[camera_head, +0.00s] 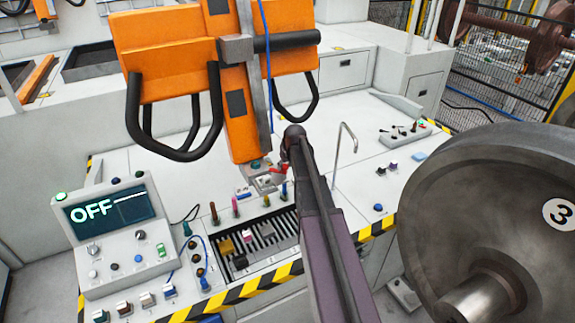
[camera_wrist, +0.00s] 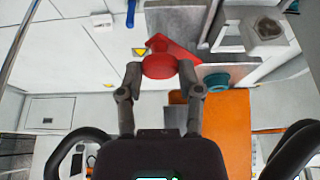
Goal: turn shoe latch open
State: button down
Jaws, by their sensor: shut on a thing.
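The shoe latch is taken to be the red lever (camera_wrist: 160,66) with a round knob, seen in the wrist view against a grey metal plate. A small part of the red latch (camera_head: 281,169) also shows in the head view, at the lower end of the orange hanging unit. My gripper (camera_wrist: 160,78) has its two fingers around the red knob, one on each side, and is shut on it. In the head view my arm hides most of the gripper.
The orange unit (camera_head: 238,90) with black loop handles hangs over the white bench. A panel (camera_head: 110,208) reading OFF stands at left. A slotted tray (camera_head: 258,246) with colored pegs lies below. A large wheel (camera_head: 480,190) marked 3 stands close at right.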

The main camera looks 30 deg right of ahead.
jog(key=m+h, duration=0.1)
jog(key=m, duration=0.1)
jog(key=m+h, duration=0.1)
jog(key=m, duration=0.2)
jog(key=shift+a+g, duration=0.2)
jog(key=shift+g, duration=0.1)
jog(key=shift+w+m+g+h, duration=0.1)
jog(key=shift+m+g+h, duration=0.4)
jog(key=shift+m, duration=1.5)
jog(key=shift+c, duration=1.3)
grip_release()
jog(key=shift+f, duration=0.1)
